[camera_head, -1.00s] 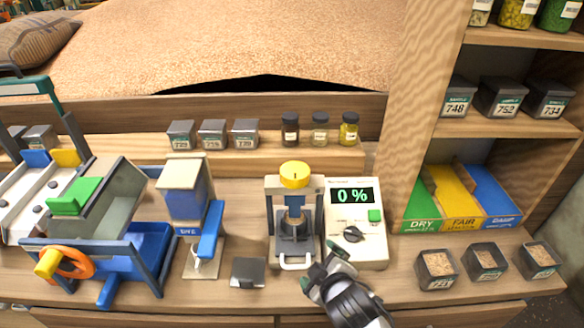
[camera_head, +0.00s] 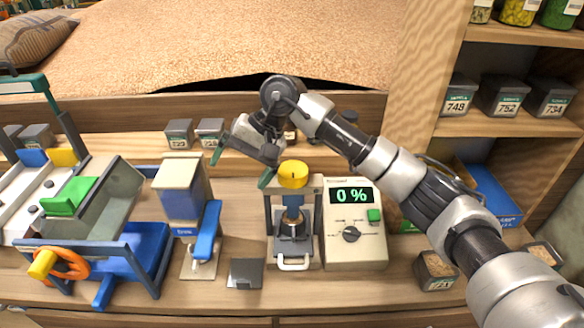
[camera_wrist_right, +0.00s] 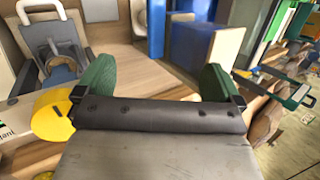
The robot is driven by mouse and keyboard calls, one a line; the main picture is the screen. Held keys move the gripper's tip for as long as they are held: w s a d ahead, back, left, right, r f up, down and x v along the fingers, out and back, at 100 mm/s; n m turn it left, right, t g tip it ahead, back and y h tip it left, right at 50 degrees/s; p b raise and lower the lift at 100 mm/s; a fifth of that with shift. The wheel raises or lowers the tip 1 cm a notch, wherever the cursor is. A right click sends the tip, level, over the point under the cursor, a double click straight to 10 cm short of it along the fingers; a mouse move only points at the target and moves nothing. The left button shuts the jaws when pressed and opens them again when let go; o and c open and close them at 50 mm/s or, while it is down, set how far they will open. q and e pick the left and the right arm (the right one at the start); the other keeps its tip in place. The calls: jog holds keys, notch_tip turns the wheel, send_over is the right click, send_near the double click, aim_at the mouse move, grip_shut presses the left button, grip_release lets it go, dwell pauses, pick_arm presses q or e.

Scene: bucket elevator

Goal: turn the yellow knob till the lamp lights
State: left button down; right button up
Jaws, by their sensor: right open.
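The yellow knob (camera_head: 293,175) sits on top of a small grey press (camera_head: 294,243) with a metal plunger. My right gripper (camera_head: 240,168) is open and empty, up and left of the knob, with its green fingers pointing down to the left. In the right wrist view the knob (camera_wrist_right: 50,115) lies outside the jaws, beside the left finger of the open gripper (camera_wrist_right: 158,78). A meter box (camera_head: 355,252) right of the press reads 0 % and has a black dial and a green square. I cannot make out a lit lamp. My left gripper is out of view.
A blue-handled device (camera_head: 184,190) stands left of the press. A flat grey plate (camera_head: 245,273) lies in front. A blue frame with an orange wheel (camera_head: 70,265) is at the left. My right arm hides part of the right-hand bins.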

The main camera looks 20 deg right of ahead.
aim_at(293, 171)
jog(key=w+d+r+n+h, duration=0.1)
jog(key=d+r+h, duration=0.2)
jog(key=d, duration=0.3)
jog(key=w+d+r+n+h, duration=0.1)
jog(key=w+d+r+h, duration=0.15)
jog(key=d+h, duration=0.2)
jog(key=shift+y, duration=0.35)
jog(key=f, duration=0.3)
jog(key=f+p, duration=0.1)
jog(key=f, duration=0.3)
jog(key=s+f+p, duration=0.1)
jog(key=f, duration=0.2)
jog(key=shift+d+f, duration=0.3)
jog(key=shift+d, duration=0.1)
jog(key=shift+c, duration=0.2)
jog(key=c, duration=0.9)
